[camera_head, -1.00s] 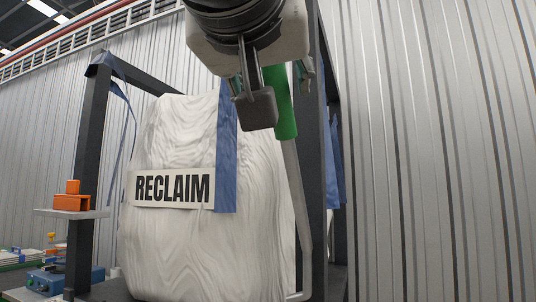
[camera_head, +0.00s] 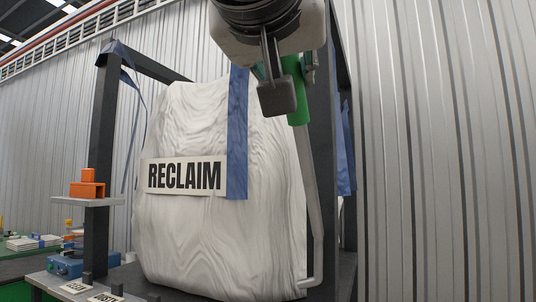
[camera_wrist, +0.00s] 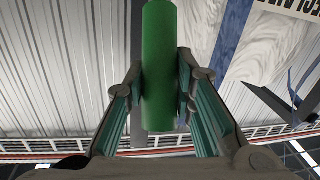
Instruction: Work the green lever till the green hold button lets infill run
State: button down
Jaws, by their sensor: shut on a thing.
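The green lever grip (camera_head: 296,92) tops a long grey lever rod (camera_head: 313,190) beside the right side of the bulk bag. My gripper (camera_head: 277,98) is at the grip, high in the head view. In the wrist view the green grip (camera_wrist: 158,75) stands between the two fingers of my gripper (camera_wrist: 160,100), and the gripper is shut on it. No green hold button can be made out in either view.
A white bulk bag (camera_head: 190,240) marked RECLAIM hangs in a dark frame (camera_head: 105,130). An orange block (camera_head: 87,188) sits on a small shelf at left. A blue device (camera_head: 68,266) stands low left. Corrugated wall (camera_head: 440,150) fills the right.

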jog(key=shift+w+d+p, duration=0.3)
jog(key=shift+w+p, duration=0.05)
jog(key=shift+w, duration=0.3)
jog(key=shift+w+d+r+m+g+y+p, duration=0.2)
jog(key=shift+w+d+r+g+p, duration=0.55)
jog(key=shift+w+p, duration=1.05)
jog(key=shift+w+d+r+m+g+y+p, duration=0.15)
jog(key=shift+w+d+r+g+p, duration=0.3)
jog(key=shift+w+g+p, duration=1)
jog(key=shift+w+d+r+m+g+y+p, duration=0.1)
jog(key=shift+w+d+r+g+y+p, duration=0.35)
jog(key=shift+w+p, duration=1.65)
jog(key=shift+s+d+p, duration=0.2)
jog(key=shift+s+p, duration=0.1)
jog(key=shift+p, duration=0.05)
jog(key=c, duration=1.3)
grip_release()
jog(key=shift+w+r, duration=0.1)
jog(key=shift+c, duration=0.2)
jog(key=shift+s+a+r, duration=0.1)
jog(key=shift+s+r, duration=0.15)
jog(key=shift+r, duration=0.05)
jog(key=v, duration=1.1)
jog(key=shift+s, duration=0.3)
jog(key=shift+a, duration=0.15)
